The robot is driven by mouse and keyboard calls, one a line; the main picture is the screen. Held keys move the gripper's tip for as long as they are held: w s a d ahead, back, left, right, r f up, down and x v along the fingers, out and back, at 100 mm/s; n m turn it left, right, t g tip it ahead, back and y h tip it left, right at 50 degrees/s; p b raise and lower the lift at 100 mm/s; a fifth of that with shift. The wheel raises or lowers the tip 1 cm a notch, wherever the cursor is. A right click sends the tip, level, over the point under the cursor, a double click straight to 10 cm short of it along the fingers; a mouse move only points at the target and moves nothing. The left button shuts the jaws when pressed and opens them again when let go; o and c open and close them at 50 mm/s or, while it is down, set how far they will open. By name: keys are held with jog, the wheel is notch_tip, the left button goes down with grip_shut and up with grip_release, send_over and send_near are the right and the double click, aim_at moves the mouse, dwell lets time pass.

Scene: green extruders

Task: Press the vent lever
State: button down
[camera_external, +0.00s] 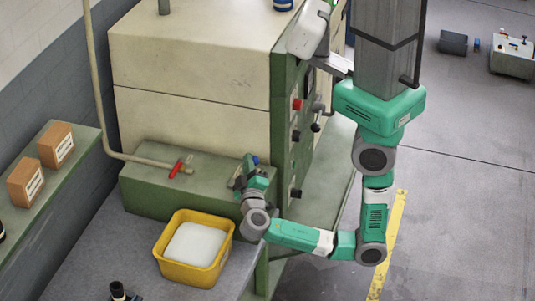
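A red handle (181,167) sits on the pipe that runs onto the low green housing of the machine. A small lever with a dark knob (316,126) sticks out from the machine's green side panel. No label reads clearly, so I cannot tell which of these is the vent lever. My gripper (247,168) is at the right end of the low green housing, right of the red handle and apart from it. A small blue part (256,160) shows beside the fingers. The fingers are small and partly hidden, so their opening is unclear.
A yellow tub (166,268) with white contents stands below and left of my gripper. The tall cream machine body (190,75) rises behind. The green side panel (282,125) carries a red button and dark knobs. Two brown boxes (56,143) (26,183) sit on the left ledge.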

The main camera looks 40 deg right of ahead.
dwell(0.4)
notch_tip(320, 180, up, 3)
jog(key=w+a, duration=0.2)
jog(key=v, duration=1)
jog(key=shift+f, duration=0.2)
